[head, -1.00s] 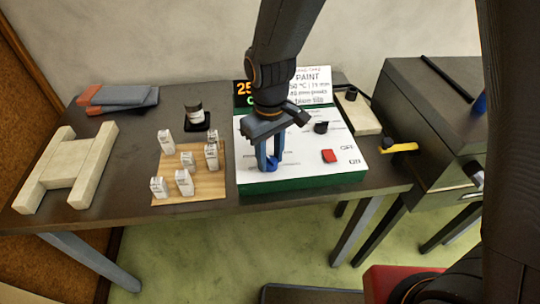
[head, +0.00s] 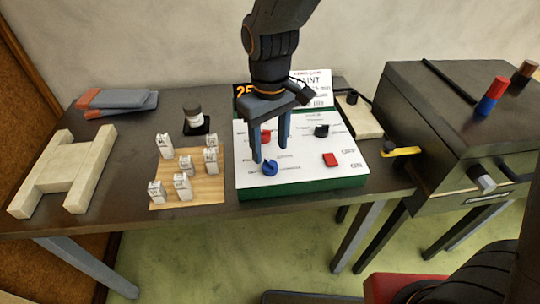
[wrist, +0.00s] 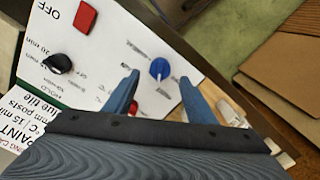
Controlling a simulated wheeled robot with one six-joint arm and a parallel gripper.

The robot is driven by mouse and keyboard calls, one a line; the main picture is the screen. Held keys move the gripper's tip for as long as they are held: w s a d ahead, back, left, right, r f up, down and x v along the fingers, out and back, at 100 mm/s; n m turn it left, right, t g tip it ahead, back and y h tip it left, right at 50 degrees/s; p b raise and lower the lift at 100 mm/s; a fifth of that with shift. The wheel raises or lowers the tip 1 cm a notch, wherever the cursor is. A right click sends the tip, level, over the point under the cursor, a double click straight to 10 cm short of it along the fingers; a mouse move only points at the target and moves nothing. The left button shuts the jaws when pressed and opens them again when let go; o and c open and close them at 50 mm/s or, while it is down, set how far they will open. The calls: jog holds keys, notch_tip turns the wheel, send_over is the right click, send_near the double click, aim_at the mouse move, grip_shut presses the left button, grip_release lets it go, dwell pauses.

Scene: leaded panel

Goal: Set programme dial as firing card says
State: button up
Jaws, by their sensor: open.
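The control panel (head: 300,178) is a white-topped, green-sided box on the table. Its blue dial (head: 270,168) is near the front left, a red dial (head: 265,136) behind it, a black dial (head: 321,131) to the right. The firing card (head: 312,88) behind it reads PAINT, partly hidden by my gripper. My gripper (head: 270,153) is open and empty above the panel. In the wrist view the blue dial (wrist: 160,68) shows between and beyond the fingertips (wrist: 160,78), apart from them. The labels around the blue dial are too small to read.
A red switch (head: 330,159) sits on the panel's right. A wooden board (head: 208,188) with several small white labelled blocks is to its left, a dark jar (head: 194,115) behind.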

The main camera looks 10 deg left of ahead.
jog(key=shift+r, duration=1.15)
jog(key=d+m, duration=0.1)
jog(key=d, duration=0.3)
jog(key=d+f+m+b, duration=0.1)
jog(key=d, duration=0.3)
jog(key=d+f+m, duration=0.1)
jog(key=d+m, duration=0.1)
jog(key=d, duration=0.3)
jog(key=shift+w+t, duration=0.3)
jog(key=s+d+f+m+b, duration=0.1)
jog(key=s+d+f+m, duration=0.1)
jog(key=d, duration=0.9)
jog(key=s+m, duration=0.1)
jog(key=m, duration=0.1)
jog(key=shift+s+f+m+t, duration=0.15)
jog(key=shift+s+m+t, duration=0.15)
jog(key=shift+s+t, duration=0.1)
